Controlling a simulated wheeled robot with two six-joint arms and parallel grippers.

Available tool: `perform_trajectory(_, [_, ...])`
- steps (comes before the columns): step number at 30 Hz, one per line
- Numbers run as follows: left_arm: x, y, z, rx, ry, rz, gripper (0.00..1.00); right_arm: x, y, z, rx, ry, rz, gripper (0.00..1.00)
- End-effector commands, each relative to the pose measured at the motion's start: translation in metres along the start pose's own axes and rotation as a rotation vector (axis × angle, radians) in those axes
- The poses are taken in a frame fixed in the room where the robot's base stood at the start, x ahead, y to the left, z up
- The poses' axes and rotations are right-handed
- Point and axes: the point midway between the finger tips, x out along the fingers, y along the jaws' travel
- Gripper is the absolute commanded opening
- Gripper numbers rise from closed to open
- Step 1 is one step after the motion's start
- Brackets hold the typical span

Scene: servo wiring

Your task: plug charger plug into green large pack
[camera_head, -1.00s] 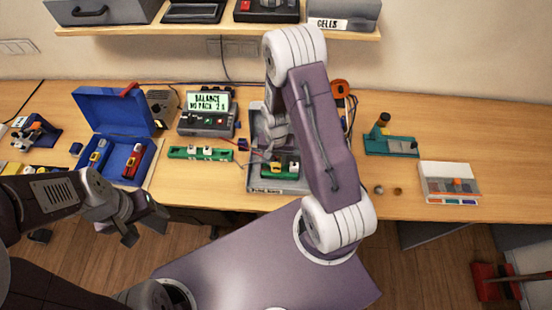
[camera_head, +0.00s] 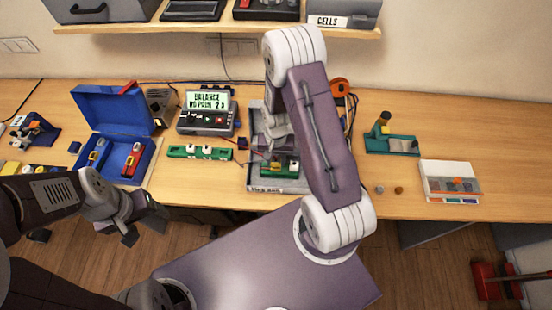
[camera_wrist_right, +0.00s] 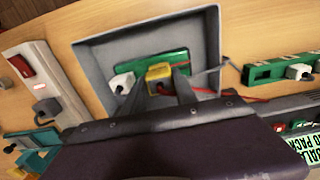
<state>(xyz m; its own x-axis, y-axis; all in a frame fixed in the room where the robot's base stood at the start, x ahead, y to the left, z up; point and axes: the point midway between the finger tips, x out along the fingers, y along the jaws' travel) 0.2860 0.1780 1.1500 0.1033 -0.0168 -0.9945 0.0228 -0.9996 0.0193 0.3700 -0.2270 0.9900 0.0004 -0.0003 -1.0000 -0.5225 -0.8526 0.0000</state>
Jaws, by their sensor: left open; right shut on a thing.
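The green large pack (camera_head: 291,172) lies in a grey tray (camera_head: 300,187) at the middle of the bench. It also shows in the right wrist view (camera_wrist_right: 137,69), with a white plug (camera_wrist_right: 122,83) at one end. My right gripper (camera_wrist_right: 171,88) is shut on a yellow plug with a red lead, which appears to be the charger plug (camera_wrist_right: 158,73). The plug is at the pack's edge; I cannot tell whether it is seated. The charger (camera_head: 207,122) reads "NO PACK". My left gripper (camera_head: 143,227) is open and empty in front of the bench edge.
A green strip with white plugs (camera_head: 200,153) lies left of the tray. A blue open case (camera_head: 112,112) stands further left. A teal stand (camera_head: 390,145) and a white box (camera_head: 449,180) are on the right. Bare bench lies at the far right.

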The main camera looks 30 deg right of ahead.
Motion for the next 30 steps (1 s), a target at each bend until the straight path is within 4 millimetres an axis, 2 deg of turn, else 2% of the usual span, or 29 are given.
perform_trajectory(20, [0.015, 0.0, 0.002, 0.0, 0.0, 0.0, 0.69, 0.018, 0.0, 0.0, 0.0, 0.001, 0.0, 0.0])
perform_trajectory(21, [0.015, 0.0, 0.002, 0.0, 0.0, 0.0, 0.69, 0.018, 0.0, 0.0, 0.0, 0.001, 0.0, 0.36])
perform_trajectory(24, [0.014, 0.0, 0.001, 0.0, 0.0, 0.0, 0.69, 0.017, 0.0, 0.0, 0.0, 0.001, 0.0, 0.59])
perform_trajectory(30, [0.014, 0.0, 0.001, 0.0, 0.0, 0.0, 0.69, 0.017, 0.0, 0.0, 0.0, 0.0, 0.0, 0.59])
